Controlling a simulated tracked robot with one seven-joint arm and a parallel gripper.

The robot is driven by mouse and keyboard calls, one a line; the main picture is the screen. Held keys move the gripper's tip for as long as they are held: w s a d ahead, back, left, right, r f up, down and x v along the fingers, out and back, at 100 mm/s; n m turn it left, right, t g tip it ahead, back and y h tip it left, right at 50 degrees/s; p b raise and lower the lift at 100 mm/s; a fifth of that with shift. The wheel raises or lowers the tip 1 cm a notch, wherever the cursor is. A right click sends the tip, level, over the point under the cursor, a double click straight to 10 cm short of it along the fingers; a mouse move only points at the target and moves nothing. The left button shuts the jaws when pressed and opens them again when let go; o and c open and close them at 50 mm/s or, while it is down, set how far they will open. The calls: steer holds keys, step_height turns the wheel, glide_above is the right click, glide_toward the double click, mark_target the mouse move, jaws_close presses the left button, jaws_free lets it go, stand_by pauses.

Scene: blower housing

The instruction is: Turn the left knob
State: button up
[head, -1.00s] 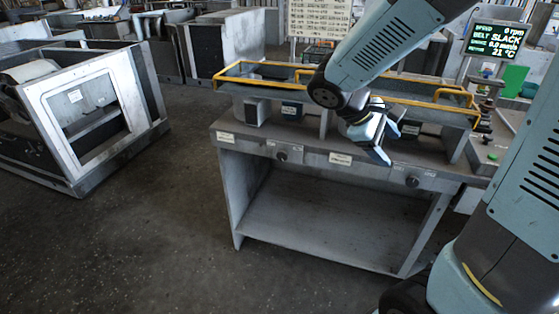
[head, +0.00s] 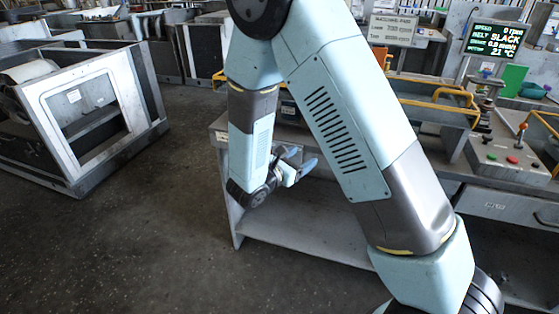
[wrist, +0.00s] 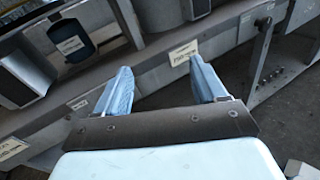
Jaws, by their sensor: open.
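The task's left knob does not show in the head view, where my arm and gripper cover that part of the bench front. I cannot make it out in the wrist view either; my left finger covers part of the front rail there. My gripper (head: 303,159) is open and empty in front of the bench. In the wrist view its two blue fingers (wrist: 160,65) stand apart over the front rail, on either side of a white label (wrist: 183,52). A dark round knob (wrist: 262,22) shows farther right on the rail, apart from the fingers.
The bench's lower shelf (head: 295,231) is empty. Yellow rails (head: 440,105) run along its top. A control panel (head: 512,158) with coloured buttons and a screen (head: 494,41) reading "BELT SLACK" stand at right. Open floor lies at left, beside a grey-framed cabinet (head: 50,135).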

steer(key=a+f+n+t+y, duration=0.5)
steer(key=a+f+n+y, duration=0.1)
steer(key=a+f+n, duration=0.3)
steer(key=w+d+m, duration=0.1)
steer(key=w+d, duration=0.2)
steer(key=w, duration=0.9)
steer(key=shift+f, duration=0.2)
steer(key=shift+d, duration=0.1)
steer(key=c, duration=1.1)
